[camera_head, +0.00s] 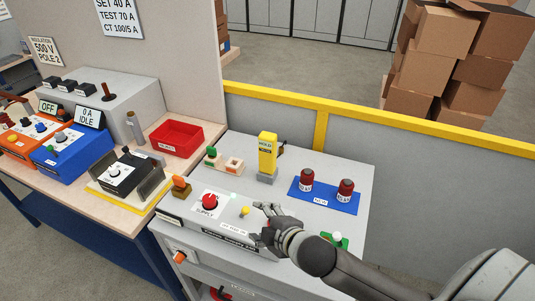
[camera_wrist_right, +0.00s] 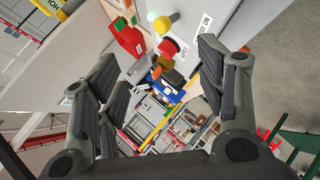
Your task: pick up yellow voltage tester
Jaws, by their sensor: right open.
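The yellow voltage tester (camera_head: 267,150) stands upright in a small grey holder (camera_head: 267,177) on the grey cabinet top. It has a label on its upper face. My right gripper (camera_head: 258,222) is open and empty, over the front part of the cabinet top. It is nearer to me than the tester and apart from it. In the right wrist view, the open fingers (camera_wrist_right: 158,56) have no tester between them. My left gripper is not in view.
A red knob (camera_head: 209,201) and a yellow knob (camera_head: 245,211) are beside my right gripper. A blue plate (camera_head: 325,199) with two red pieces is to the right. A yellow rail (camera_head: 320,115) runs behind.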

